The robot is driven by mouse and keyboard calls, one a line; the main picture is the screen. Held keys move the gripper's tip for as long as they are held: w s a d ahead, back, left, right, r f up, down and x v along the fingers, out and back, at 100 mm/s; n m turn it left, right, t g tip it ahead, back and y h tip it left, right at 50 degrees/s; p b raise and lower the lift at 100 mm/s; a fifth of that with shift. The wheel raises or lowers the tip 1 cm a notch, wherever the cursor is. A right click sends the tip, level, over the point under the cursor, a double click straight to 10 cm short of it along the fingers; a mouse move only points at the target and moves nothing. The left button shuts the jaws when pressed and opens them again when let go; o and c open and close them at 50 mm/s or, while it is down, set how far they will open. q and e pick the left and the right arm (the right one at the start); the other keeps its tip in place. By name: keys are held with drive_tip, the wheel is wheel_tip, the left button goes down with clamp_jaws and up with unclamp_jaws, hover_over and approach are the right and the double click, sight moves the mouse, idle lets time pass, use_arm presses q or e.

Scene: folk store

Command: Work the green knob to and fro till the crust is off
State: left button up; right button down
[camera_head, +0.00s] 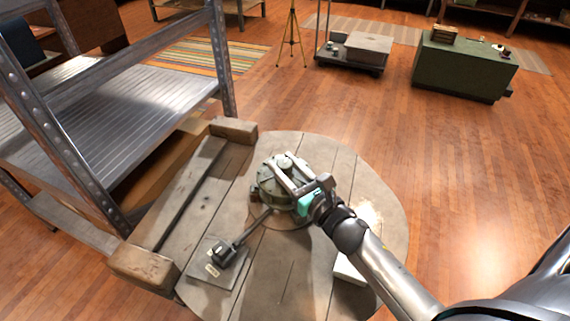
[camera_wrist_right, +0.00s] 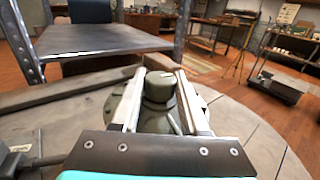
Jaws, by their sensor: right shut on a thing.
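The green knob (camera_wrist_right: 160,88) stands upright on a round greenish fitting, in the middle of the right wrist view. In the head view the knob (camera_head: 285,161) shows as a pale top on the fitting (camera_head: 266,184), which sits on a round wooden table (camera_head: 375,190). My right gripper (camera_head: 284,170) reaches in from the lower right. Its two fingers lie along either side of the knob and are shut on it, as the right wrist view also shows. I cannot make out any crust clearly. My left gripper is not in view.
A dark lever-like part (camera_head: 223,253) lies over a grey plate (camera_head: 203,271) at the table's left front. A wooden beam frame (camera_head: 148,268) and a metal shelf (camera_head: 130,110) stand close on the left.

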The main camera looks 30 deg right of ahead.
idle(0.4)
drive_tip(key=shift+c, duration=2.1)
unclamp_jaws()
drive_tip(key=shift+s, duration=0.45)
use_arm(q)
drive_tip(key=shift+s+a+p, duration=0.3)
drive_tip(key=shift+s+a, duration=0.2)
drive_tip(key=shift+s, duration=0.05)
use_arm(e)
drive_tip(key=s+d, duration=0.2)
drive_tip(key=s, duration=1.2)
drive_tip(key=shift+s, duration=0.15)
